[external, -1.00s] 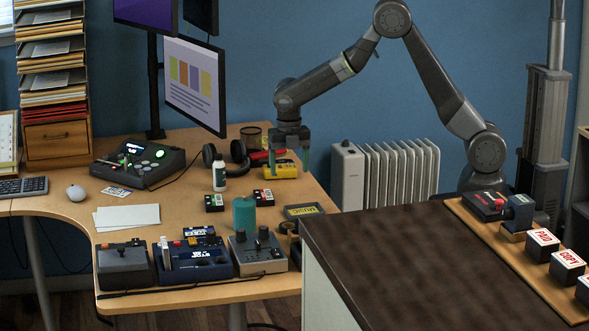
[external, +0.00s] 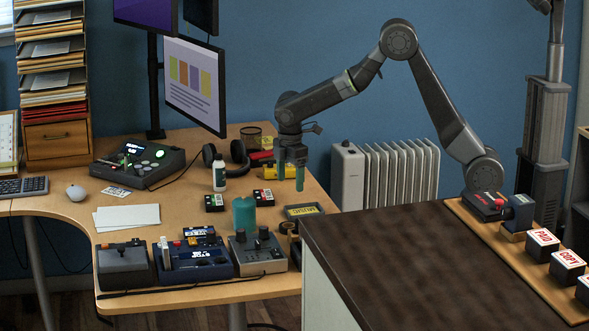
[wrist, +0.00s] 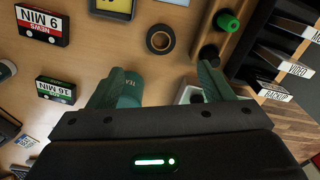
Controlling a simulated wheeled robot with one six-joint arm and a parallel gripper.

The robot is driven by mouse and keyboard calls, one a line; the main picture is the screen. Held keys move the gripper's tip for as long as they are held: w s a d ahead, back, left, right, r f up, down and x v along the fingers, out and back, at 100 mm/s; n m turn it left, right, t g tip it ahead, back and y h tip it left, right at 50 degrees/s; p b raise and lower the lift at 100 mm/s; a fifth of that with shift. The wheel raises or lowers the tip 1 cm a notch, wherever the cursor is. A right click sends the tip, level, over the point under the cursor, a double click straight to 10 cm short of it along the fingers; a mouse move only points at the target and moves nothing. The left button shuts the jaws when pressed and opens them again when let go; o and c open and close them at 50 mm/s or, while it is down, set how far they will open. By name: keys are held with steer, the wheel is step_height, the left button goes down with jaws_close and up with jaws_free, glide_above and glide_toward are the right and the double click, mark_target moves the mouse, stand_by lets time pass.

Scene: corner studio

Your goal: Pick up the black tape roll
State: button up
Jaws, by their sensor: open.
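The black tape roll (wrist: 161,39) lies flat on the wooden desk in the wrist view, its tan core showing. It is ahead of and between my gripper's fingers, apart from both. In the external view it appears as a small dark ring (external: 288,228) at the desk's right edge, partly hidden. My gripper (wrist: 160,72) is open and empty, with its two green fingers spread. In the external view my gripper (external: 291,180) hangs pointing down above the desk's right side, behind and above the tape roll.
A teal canister (external: 244,216) stands left of the tape roll; in the wrist view it is partly behind the left finger. A yellow-labelled box (external: 303,211) and cassettes (wrist: 40,25) lie nearby. A green-topped item (wrist: 228,21) stands to the right. The dark-topped counter (external: 420,260) borders the desk.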

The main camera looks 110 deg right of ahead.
step_height(320, 180, down, 14)
steer(key=shift+w+r+p, duration=0.1)
steer(key=shift+w+p, duration=0.05)
steer(key=shift+p, duration=0.6)
steer(key=shift+a, duration=0.1)
steer(key=c, duration=1.1)
